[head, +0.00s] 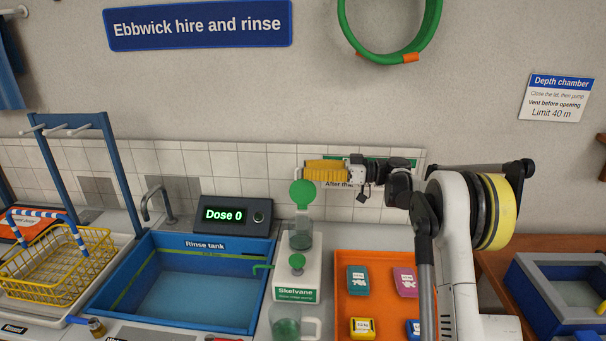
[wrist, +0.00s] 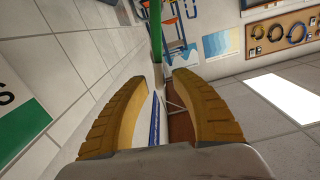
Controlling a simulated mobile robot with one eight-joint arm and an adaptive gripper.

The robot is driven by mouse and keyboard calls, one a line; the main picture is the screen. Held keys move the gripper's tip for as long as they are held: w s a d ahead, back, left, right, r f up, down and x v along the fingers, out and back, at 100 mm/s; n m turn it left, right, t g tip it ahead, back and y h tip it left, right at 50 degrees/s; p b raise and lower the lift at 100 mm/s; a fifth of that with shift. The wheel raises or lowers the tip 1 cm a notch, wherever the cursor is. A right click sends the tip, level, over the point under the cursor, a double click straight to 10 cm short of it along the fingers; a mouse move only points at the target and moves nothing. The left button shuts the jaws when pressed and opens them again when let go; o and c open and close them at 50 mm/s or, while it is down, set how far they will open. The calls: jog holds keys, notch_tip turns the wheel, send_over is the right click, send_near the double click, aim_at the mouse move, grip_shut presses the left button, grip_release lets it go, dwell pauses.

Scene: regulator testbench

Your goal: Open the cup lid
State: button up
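The dosing unit marked Skelvane (head: 297,282) stands right of the rinse tank. A clear cup (head: 300,238) sits on its top. The round green cup lid (head: 302,194) stands upright above the cup's rim, its broad face toward the head camera; it looks raised. My gripper (head: 308,170) points left just above and right of the lid, with yellow fingers. In the wrist view, my gripper (wrist: 168,80) has its fingers apart with nothing gripped between them. A thin green upright strip, probably the lid (wrist: 155,35) edge-on, shows beyond the fingertips.
The blue rinse tank (head: 190,290) and a dose display (head: 235,215) are at left. An orange tray (head: 377,297) with small packets lies at right, beneath my arm. A clear jug (head: 287,328) stands in front of the unit. The tiled wall (head: 235,160) is close behind.

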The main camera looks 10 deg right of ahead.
jog(key=shift+w+a, duration=0.25)
jog(key=shift+a, duration=0.45)
grip_shut()
jog(key=s+n, duration=0.1)
jog(key=s, duration=0.1)
jog(key=s+a+n+p, duration=0.1)
jog(key=s, duration=0.1)
jog(key=shift+s+a+r+n, duration=0.1)
jog(key=shift+a+r+n, duration=0.1)
jog(key=shift+n, duration=0.2)
